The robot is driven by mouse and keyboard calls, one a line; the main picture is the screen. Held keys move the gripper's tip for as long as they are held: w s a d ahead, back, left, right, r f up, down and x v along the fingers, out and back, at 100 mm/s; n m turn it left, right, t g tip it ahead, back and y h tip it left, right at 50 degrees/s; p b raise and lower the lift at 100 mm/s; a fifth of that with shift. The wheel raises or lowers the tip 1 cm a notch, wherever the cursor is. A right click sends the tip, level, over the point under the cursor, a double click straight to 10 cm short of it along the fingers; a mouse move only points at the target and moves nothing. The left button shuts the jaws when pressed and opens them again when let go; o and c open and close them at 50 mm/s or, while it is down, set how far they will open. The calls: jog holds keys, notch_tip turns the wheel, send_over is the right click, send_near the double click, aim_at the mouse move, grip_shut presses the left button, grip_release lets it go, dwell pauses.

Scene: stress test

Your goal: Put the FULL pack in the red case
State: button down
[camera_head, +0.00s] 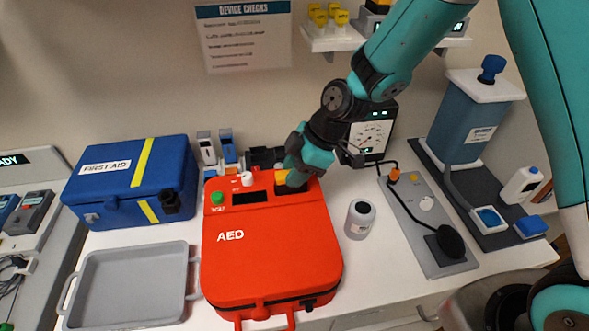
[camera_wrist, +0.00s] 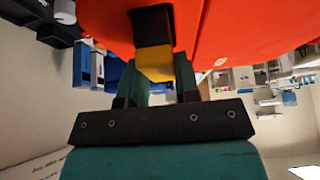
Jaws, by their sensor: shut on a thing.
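The red case (camera_head: 272,255), marked AED, stands on the white counter with a dark window, a green button and a white knob on its top. My gripper (camera_head: 291,172) is at the case's back right corner, low over its top. It is shut on a pack with a yellow end (camera_head: 282,176). In the wrist view the yellow end (camera_wrist: 155,66) sits between my two fingers (camera_wrist: 160,85), with a black part (camera_wrist: 153,25) against the red surface. I cannot tell whether that black part is the pack's body or a slot, nor the pack's charge.
Two upright packs, one white (camera_head: 207,148) and one blue-grey (camera_head: 226,146), stand behind the case. A blue first aid box (camera_head: 120,190) and grey tray (camera_head: 190,250) are left. A gauge (camera_head: 371,134) stands behind.

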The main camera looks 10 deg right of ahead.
jog(key=shift+f+b, duration=0.5)
jog(key=shift+f, duration=0.15)
jog(key=c, duration=0.8)
grip_release()
jog(key=b+v, duration=0.2)
jog(key=v, duration=1.5)
jog(key=shift+d+r+b, duration=0.1)
jog(key=shift+r+b, duration=0.1)
jog(key=shift+b, duration=0.15)
jog(key=s+m, duration=0.3)
jog(key=s, duration=0.4)
jog(key=s+a+m+h, duration=0.1)
jog(key=s+m, duration=0.3)
jog(key=s, duration=0.3)
jog(key=s+r+m, duration=0.1)
jog(key=s+m, duration=0.3)
jog(key=s, duration=0.3)
jog(key=shift+a+r+h, duration=0.1)
jog(key=shift+a+h, duration=0.15)
jog(key=shift+h, duration=0.15)
